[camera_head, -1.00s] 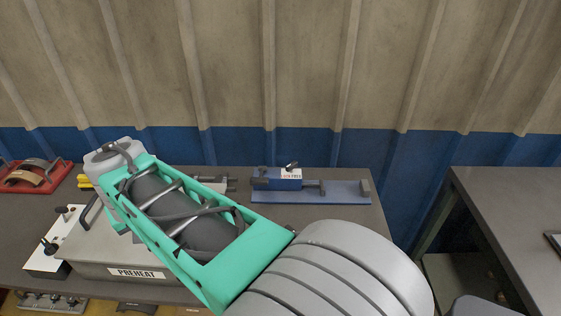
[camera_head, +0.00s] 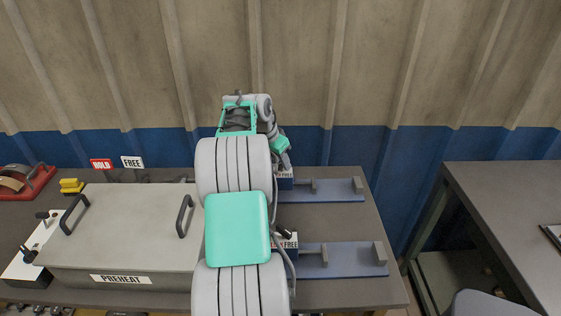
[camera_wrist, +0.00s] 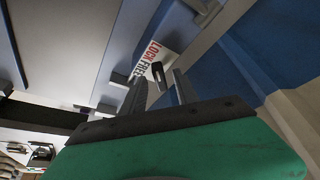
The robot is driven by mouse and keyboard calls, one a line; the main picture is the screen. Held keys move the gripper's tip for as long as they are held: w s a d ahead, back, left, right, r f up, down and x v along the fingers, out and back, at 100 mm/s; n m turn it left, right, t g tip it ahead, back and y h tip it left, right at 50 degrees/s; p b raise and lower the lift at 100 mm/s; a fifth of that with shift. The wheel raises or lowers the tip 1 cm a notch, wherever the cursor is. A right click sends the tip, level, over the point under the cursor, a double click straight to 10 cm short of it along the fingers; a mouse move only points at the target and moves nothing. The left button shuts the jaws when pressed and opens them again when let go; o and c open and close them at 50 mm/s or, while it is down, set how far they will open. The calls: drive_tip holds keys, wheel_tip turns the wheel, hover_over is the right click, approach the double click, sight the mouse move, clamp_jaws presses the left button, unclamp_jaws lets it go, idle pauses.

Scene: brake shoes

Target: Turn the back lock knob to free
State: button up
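The back blue fixture (camera_head: 335,190) lies at the back right of the bench, partly hidden by my arm. Its white label (camera_head: 286,174) shows part of the word FREE. My gripper (camera_head: 287,163) is just above that label. In the wrist view, my gripper (camera_wrist: 160,88) is open, with two grey fingers spread apart. A dark knob lever (camera_wrist: 158,73) shows between the fingertips, beside the LOCK FREE label (camera_wrist: 149,59). I cannot tell whether the fingers touch it. In the head view the back knob is hidden.
A second blue fixture (camera_head: 345,261) with its own label and dark knob (camera_head: 285,233) lies nearer. The grey PREHEAT box (camera_head: 125,235) stands left of my arm. HOLD (camera_head: 101,164) and FREE (camera_head: 132,162) signs stand behind it. A ribbed wall (camera_head: 400,80) is close behind.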

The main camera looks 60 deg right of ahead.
drive_tip(key=shift+d+f, duration=0.1)
drive_tip(key=shift+f, duration=0.1)
drive_tip(key=shift+c, duration=0.5)
clamp_jaws()
